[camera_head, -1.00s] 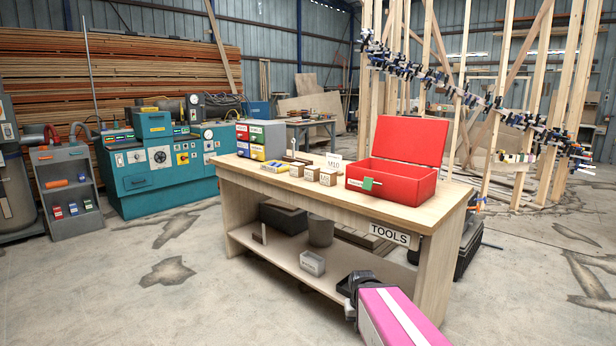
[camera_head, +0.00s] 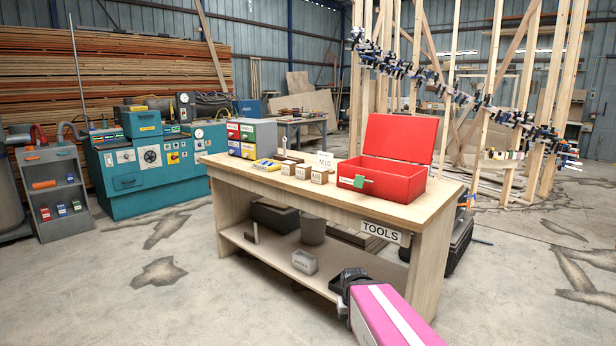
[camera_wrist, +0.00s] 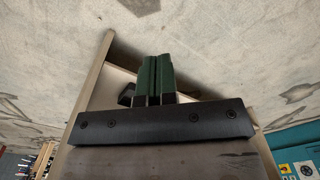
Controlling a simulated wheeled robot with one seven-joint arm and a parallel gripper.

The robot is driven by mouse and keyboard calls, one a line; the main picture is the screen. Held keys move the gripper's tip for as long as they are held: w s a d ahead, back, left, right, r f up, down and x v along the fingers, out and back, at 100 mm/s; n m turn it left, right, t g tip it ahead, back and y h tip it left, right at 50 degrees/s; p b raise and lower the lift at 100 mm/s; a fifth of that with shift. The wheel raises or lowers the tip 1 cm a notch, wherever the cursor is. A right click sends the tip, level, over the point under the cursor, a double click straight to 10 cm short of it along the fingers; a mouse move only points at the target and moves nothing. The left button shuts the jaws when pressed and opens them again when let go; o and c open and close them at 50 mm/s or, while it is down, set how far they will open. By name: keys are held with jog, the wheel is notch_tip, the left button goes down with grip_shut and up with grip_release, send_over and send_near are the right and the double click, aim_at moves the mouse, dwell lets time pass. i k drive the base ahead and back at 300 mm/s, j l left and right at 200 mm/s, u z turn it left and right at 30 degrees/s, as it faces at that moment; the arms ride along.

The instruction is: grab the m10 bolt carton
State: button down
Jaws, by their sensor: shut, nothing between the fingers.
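Several small brown cartons stand in a row on the workbench (camera_head: 235,168): a left one (camera_head: 288,168), a middle one (camera_head: 303,171) and a right one (camera_head: 320,175). The right carton's label seems to read M8; the others are too small to read. A white card marked M10 (camera_head: 325,160) stands just behind the row. My gripper (camera_wrist: 156,62) is shut and empty, its green fingers together in the wrist view. In the head view my dark gripper (camera_head: 350,279) is low at the bench's front right, below the top and well away from the cartons. No carton shows in the wrist view.
An open red toolbox (camera_head: 400,188) with its lid up stands right of the cartons. A drawer cabinet (camera_head: 263,133) is behind them, and a yellow-blue item (camera_head: 266,165) lies to their left. The bench's lower shelf (camera_head: 270,256) holds a grey bin (camera_head: 304,262).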

aim_at(287, 167)
jog(key=j+u, duration=0.1)
jog(key=u, duration=1.3)
jog(key=i+u, duration=0.2)
jog(key=i, duration=3)
jog(key=i+j+z, duration=0.1)
jog(key=i, duration=1.6)
jog(key=i+z, duration=0.2)
jog(key=z, duration=3.45)
